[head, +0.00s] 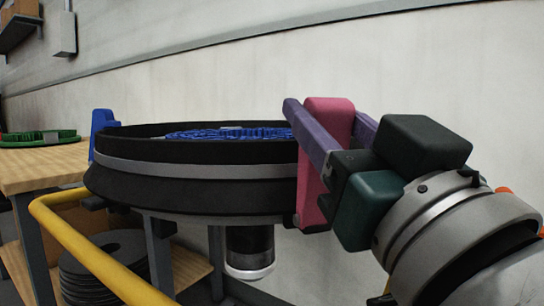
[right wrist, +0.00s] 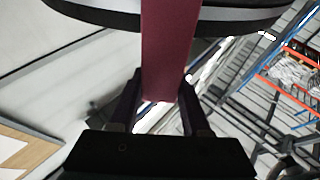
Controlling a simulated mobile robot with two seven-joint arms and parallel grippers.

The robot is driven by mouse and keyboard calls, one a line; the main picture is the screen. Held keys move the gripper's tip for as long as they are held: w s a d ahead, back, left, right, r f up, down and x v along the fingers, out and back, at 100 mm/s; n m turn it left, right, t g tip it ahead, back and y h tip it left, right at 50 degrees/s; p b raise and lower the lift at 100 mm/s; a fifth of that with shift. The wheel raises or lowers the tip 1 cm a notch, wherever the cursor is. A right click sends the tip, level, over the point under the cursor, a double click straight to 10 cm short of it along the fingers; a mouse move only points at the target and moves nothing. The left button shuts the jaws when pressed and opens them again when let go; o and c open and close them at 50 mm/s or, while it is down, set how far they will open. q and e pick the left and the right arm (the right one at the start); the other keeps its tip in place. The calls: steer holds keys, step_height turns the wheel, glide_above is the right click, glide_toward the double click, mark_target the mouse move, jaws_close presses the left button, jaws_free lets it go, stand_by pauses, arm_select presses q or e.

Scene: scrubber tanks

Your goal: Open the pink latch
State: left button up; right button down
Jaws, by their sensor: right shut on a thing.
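The pink latch (head: 328,150) stands nearly upright at the right side of a round black tank (head: 190,170) with a grey band. My right gripper (head: 322,130) comes in from the right, its two purple fingers on either side of the latch, shut on it. In the right wrist view the latch (right wrist: 169,50) runs down between the fingers of the right gripper (right wrist: 158,100), with the tank's dark rim behind it at the top. The left gripper is not in view.
A blue latch (head: 103,127) is on the tank's left side. Blue mesh (head: 228,133) lies in the tank. A yellow rail (head: 95,255) curves at the lower left. A wooden table (head: 45,167) holds a green ring (head: 40,138). Black discs (head: 105,268) are stacked below.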

steer(key=shift+s+d+f+t, duration=0.1)
steer(key=shift+s+f+t, duration=0.15)
steer(key=shift+s+t, duration=0.25)
steer(key=shift+s+r, duration=0.1)
steer(key=shift+r, duration=0.05)
steer(key=shift+s+d, duration=0.1)
steer(key=shift+s, duration=0.05)
steer(key=c, duration=0.7)
jaws_free()
steer(key=shift+s, duration=0.1)
steer(key=shift+o, duration=1.3)
steer(key=shift+s+d+f, duration=0.1)
steer(key=shift+s+f, duration=0.1)
steer(key=shift+s, duration=0.05)
steer(key=shift+o, duration=0.4)
steer(key=shift+w, duration=0.15)
steer(key=v, duration=1)
